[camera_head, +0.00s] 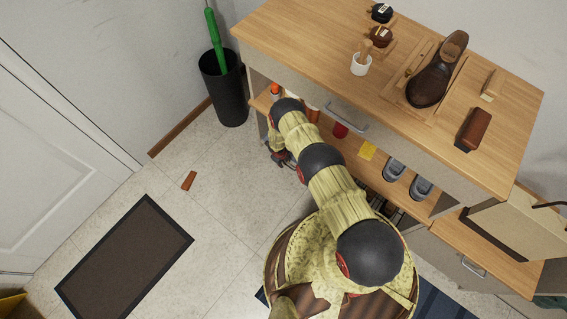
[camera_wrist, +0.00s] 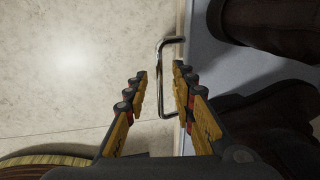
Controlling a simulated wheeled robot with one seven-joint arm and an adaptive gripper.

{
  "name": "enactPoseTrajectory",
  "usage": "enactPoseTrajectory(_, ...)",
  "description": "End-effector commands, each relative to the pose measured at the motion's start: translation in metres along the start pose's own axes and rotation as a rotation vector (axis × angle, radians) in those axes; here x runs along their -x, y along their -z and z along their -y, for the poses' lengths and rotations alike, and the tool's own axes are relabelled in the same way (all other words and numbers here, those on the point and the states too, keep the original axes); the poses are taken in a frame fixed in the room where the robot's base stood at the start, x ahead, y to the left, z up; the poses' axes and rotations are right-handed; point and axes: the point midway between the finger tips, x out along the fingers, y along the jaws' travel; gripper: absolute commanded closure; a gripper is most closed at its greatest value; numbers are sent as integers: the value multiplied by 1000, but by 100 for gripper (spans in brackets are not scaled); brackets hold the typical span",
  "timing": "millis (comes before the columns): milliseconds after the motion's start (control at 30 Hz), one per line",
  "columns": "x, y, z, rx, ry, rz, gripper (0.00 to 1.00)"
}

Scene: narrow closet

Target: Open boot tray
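In the wrist view a grey-blue boot tray (camera_wrist: 203,50) fills the right side, with dark brown boots (camera_wrist: 275,28) in it. Its metal bar handle (camera_wrist: 161,75) sticks out to the left over the floor. My gripper (camera_wrist: 159,78) is open, one finger on each side of the handle's outer bar. The right finger is inside the loop, close to the tray front; the left finger is apart from the bar. In the head view my gripper (camera_head: 281,158) is low at the left end of the bench, and my arm hides the tray handle.
A wooden bench (camera_head: 290,40) carries a brown shoe (camera_head: 436,70), brushes and polish tins. Its drawer has a handle (camera_head: 348,117). Grey shoes (camera_head: 394,169) stand on the shelf below. A black umbrella bin (camera_head: 224,92) and a doormat (camera_head: 125,260) stand left; floor between is mostly clear.

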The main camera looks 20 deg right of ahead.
Motion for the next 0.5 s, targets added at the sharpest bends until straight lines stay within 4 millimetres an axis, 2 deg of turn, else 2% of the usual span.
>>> enactPoseTrajectory(233, 0, 0, 0, 0, 0, 0, 75)
enactPoseTrajectory(500, 0, 0, 0, 1, 0, 0, 90)
